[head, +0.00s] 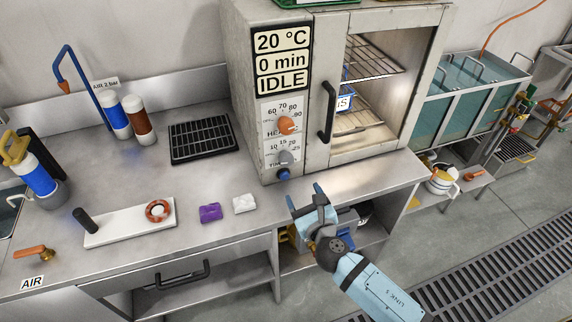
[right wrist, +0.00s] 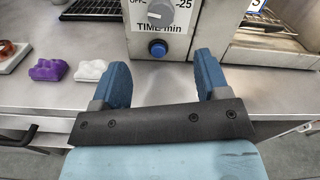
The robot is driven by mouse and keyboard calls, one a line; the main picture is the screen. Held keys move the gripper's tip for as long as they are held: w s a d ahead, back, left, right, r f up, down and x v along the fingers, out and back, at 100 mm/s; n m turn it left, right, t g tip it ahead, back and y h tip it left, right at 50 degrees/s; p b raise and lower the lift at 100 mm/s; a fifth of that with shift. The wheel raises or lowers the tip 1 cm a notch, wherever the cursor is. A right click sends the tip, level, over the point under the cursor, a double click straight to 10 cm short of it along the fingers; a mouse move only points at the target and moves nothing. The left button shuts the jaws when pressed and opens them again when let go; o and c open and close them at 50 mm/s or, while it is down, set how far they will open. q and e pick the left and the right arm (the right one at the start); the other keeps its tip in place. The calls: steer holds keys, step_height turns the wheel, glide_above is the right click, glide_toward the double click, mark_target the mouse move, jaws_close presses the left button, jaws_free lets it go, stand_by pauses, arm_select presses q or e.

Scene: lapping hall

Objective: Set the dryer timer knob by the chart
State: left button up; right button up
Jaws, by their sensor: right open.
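The dryer (head: 242,75) stands on the steel bench, its display reading 20 °C, 0 min, IDLE. On its front panel are an orange heat knob (head: 287,125), a grey timer knob (head: 286,157) below it and a blue button (head: 283,174) lowest. In the right wrist view the timer knob (right wrist: 160,13) sits above the "TIME min" label, with the blue button (right wrist: 158,48) under it. My right gripper (head: 306,196) is open and empty at the bench's front edge, below the panel and apart from the knob. I cannot make out a chart. My left gripper is out of view.
The bench holds a black rack (head: 203,140), a purple block (head: 210,213), a white block (head: 244,204) and a white board (head: 128,226) with a ring. The dryer's black handle (head: 328,110) sticks out right of the knobs. Bare bench lies before the dryer.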

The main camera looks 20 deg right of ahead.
mark_target(287, 162)
steer(key=w, duration=1.3)
steer(key=shift+w+a, duration=0.2)
steer(key=shift+w, duration=0.15)
steer(key=c, duration=0.9)
